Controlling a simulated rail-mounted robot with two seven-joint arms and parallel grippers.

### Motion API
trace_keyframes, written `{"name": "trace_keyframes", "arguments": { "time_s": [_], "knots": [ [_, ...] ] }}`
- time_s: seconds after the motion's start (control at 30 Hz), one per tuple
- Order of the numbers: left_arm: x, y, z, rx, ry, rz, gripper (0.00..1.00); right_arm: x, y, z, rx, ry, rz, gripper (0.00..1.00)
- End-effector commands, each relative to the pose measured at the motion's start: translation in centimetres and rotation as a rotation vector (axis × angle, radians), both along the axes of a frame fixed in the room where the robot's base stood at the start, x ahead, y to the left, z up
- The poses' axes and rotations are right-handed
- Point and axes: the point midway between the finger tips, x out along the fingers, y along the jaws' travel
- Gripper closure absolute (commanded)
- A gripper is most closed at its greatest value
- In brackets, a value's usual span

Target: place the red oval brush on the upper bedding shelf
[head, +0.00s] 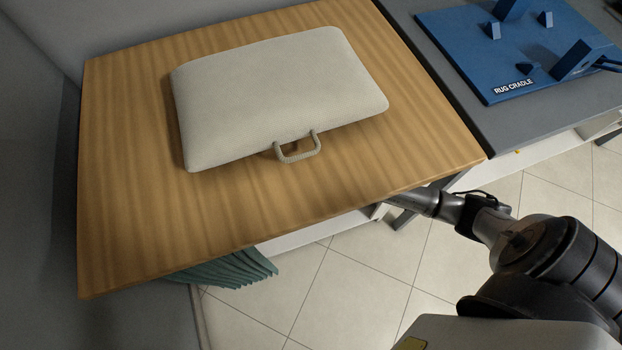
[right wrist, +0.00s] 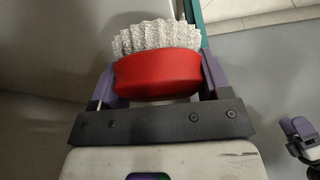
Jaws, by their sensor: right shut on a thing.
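The red oval brush (right wrist: 157,73), with pale bristles, is in my right gripper (right wrist: 158,80) in the right wrist view. The purple fingers are shut on its two sides, bristles pointing away from the wrist. In the head view my right arm reaches under the front right edge of a wooden top, and its gripper and the brush are hidden. A second purple-fingered gripper, seemingly my left (right wrist: 300,132), shows at the right edge of the wrist view; its opening is unclear. No shelf can be clearly identified as the upper bedding shelf.
The wooden top (head: 130,200) bears a beige padded case (head: 270,90) with a handle. Green folded cloth (head: 225,270) shows below its front edge. A grey table at right holds a blue rug cradle (head: 470,60). Tiled floor lies in front.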

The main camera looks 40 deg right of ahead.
Motion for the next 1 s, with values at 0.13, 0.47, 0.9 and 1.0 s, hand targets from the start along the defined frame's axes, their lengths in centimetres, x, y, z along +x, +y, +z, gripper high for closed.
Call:
{"name": "trace_keyframes", "arguments": {
  "time_s": [0.13,0.47,0.9,1.0],
  "knots": [
    [0.0,0.1,-2.2,0.003,0.001,-0.001,0.04,2.9,-1.2,-0.5,-0.001,-0.002,-0.001,0.51],
    [0.0,0.0,-3.1,0.000,0.000,0.000,0.04,5.1,-2.2,-0.1,0.000,0.001,0.000,0.51],
    [0.1,-0.3,-5.8,-0.011,0.002,0.007,0.04,6.6,-2.8,-2.6,0.000,0.003,-0.001,0.51],
    [0.1,-0.3,-5.7,-0.011,0.001,0.007,0.04,6.6,-2.8,-3.1,0.000,0.001,0.000,0.51]
  ]
}}
